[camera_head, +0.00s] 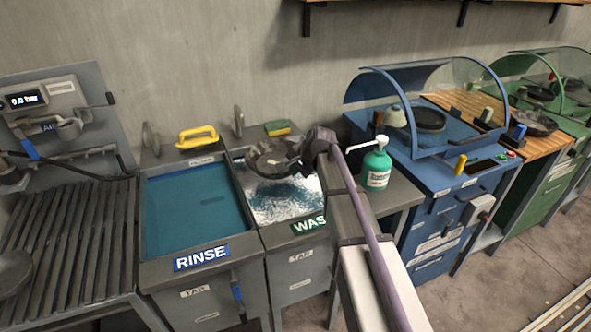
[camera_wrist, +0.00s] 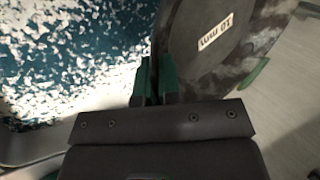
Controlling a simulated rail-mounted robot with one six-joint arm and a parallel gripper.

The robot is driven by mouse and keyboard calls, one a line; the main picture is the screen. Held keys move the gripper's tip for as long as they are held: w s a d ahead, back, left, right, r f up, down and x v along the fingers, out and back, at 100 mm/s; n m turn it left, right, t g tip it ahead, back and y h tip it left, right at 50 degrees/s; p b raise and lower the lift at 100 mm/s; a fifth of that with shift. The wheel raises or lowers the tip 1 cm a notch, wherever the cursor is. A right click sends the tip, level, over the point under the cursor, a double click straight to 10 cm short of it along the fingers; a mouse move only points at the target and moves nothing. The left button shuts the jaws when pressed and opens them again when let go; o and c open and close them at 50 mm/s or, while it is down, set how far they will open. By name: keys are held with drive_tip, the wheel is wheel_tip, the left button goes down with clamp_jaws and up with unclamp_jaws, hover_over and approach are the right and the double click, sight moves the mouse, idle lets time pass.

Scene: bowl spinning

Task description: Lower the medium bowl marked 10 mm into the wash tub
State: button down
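The medium bowl is dark grey and mottled, with a pale 10 mm label that reads upside down in the wrist view (camera_wrist: 232,62). My gripper (camera_wrist: 155,82) has its green fingers close together on either side of the bowl's edge, shut on it. In the head view the bowl (camera_head: 268,162) shows over the back part of the wash tub (camera_head: 310,222), beside my gripper (camera_head: 298,165). The tub holds blue water with white foam. My arm hides part of the tub's right side. I cannot tell whether the bowl touches the water.
The rinse tub (camera_head: 195,212) with plain blue water adjoins on the left. A yellow-handled tool (camera_head: 197,137) and a sponge (camera_head: 277,127) lie on the back ledge. A green soap bottle (camera_head: 376,165) stands close right of my arm, before a blue machine (camera_head: 440,190).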

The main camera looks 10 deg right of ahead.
wheel_tip(320, 180, down, 14)
drive_tip(key=b, duration=1.3)
drive_tip(key=shift+r, duration=0.1)
drive_tip(key=c, duration=1.2)
unclamp_jaws()
drive_tip(key=shift+c, duration=0.2)
drive_tip(key=p+v, duration=0.9)
drive_tip(key=v, duration=0.1)
drive_tip(key=shift+r, duration=0.35)
drive_tip(key=shift+s+d, duration=0.15)
